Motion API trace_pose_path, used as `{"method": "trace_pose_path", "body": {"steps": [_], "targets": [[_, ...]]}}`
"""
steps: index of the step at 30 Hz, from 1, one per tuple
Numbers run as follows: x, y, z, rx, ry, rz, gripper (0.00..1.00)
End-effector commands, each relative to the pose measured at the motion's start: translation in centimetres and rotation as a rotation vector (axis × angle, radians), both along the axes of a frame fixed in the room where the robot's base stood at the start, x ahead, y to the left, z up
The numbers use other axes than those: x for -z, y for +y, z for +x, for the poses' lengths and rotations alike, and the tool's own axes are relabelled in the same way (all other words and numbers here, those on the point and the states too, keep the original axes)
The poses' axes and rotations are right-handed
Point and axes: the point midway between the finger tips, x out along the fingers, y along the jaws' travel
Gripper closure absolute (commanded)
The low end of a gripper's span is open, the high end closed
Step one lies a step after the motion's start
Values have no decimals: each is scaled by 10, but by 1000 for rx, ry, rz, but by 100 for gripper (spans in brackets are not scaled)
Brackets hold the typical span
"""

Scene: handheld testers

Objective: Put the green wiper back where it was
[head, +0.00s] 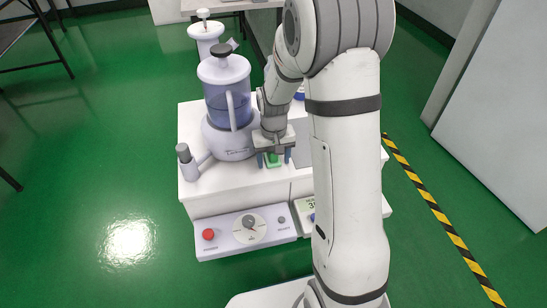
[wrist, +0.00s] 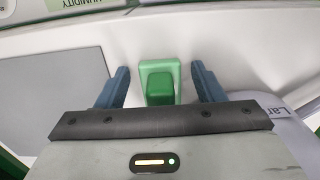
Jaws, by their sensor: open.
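The green wiper (wrist: 160,82) stands on the white cabinet top between the two blue fingers of my gripper (wrist: 160,86) in the wrist view. Both fingers are spread, with a gap on each side of the wiper. In the head view my gripper (head: 273,158) points down over the cabinet top, and the green wiper (head: 272,160) shows small between its fingers. The wiper's base is partly hidden by my gripper.
A blender-like machine with a clear jug (head: 228,100) stands close left of my gripper. A control panel with a red button (head: 208,234) runs along the cabinet's (head: 235,190) front. A humidity display (wrist: 85,12) is near the wiper. My arm hides the cabinet's right side.

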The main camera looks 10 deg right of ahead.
Motion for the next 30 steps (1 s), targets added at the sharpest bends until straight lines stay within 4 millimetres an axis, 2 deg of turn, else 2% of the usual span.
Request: {"method": "trace_pose_path", "body": {"steps": [5,8,21,24,30], "targets": [[-1,0,0,0,0,0,38],[-9,0,0,-1,-1,0,38],[-97,1,1,-2,-3,0,38],[-111,1,1,-2,-3,0,38],[-127,0,-4,-2,-3,0,38]]}}
